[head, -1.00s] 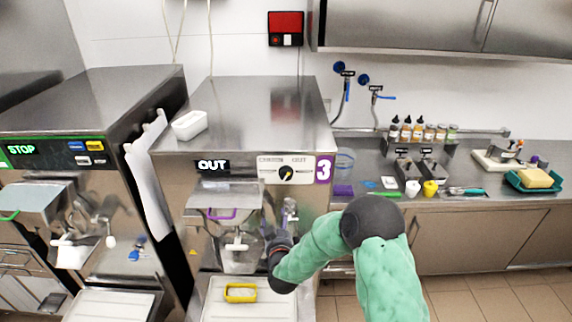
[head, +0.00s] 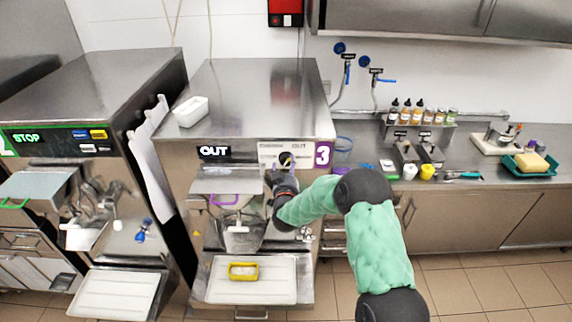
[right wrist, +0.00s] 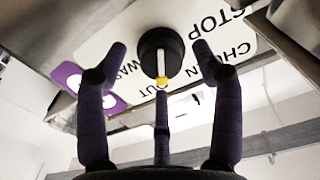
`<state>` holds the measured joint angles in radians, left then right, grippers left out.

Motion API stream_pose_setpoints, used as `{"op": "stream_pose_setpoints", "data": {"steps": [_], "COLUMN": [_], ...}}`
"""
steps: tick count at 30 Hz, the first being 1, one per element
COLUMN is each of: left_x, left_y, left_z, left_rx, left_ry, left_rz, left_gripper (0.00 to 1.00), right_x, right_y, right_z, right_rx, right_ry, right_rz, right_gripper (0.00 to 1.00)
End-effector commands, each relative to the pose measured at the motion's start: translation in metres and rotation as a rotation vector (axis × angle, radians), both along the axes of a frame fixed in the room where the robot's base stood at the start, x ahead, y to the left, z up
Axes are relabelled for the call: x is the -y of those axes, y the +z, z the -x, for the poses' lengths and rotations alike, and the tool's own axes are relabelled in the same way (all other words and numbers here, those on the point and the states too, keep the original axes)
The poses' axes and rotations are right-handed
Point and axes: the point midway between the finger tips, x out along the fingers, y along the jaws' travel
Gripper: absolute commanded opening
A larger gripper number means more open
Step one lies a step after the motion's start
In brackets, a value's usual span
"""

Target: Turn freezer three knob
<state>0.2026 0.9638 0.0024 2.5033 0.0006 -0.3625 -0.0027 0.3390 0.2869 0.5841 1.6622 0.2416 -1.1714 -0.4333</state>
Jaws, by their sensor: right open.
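The freezer three knob (head: 286,160) is on the pale panel beside the purple 3 label (head: 323,154). In the right wrist view the knob (right wrist: 160,52) is a round black dial with a white bar and yellow tip, and the tip points to the word OUT. The panel text appears upside down there. My right gripper (head: 285,172) is just in front of the knob in the head view, partly covering the panel. In the right wrist view its dark fingers (right wrist: 160,62) are spread open around the knob, with no clear contact visible. My left gripper is not in view.
The freezer three display (head: 214,152) reads OUT. Freezer two (head: 90,100) stands to the left with a STOP display. A counter with bottles (head: 418,116) lies to the right.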

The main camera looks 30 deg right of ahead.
Motion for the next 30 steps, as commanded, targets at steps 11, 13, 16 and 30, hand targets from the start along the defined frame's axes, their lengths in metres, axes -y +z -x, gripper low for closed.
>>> {"op": "stream_pose_setpoints", "data": {"steps": [11,13,16,30], "left_x": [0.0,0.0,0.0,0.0], "left_y": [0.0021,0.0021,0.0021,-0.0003], "left_z": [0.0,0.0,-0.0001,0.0], "left_rx": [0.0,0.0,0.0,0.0], "left_ry": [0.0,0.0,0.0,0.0], "left_rz": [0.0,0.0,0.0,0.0], "left_gripper": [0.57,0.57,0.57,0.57], "right_x": [0.0068,0.0067,0.0066,0.006], "right_y": [-0.0005,-0.0004,-0.0003,-0.0026], "right_z": [-0.0095,-0.0094,-0.0094,-0.0089], "right_rx": [-0.001,-0.001,-0.001,-0.015], "right_ry": [0.0,0.0,0.0,0.001], "right_rz": [-0.001,-0.001,-0.001,0.014], "right_gripper": [0.67,0.67,0.45,0.11]}}
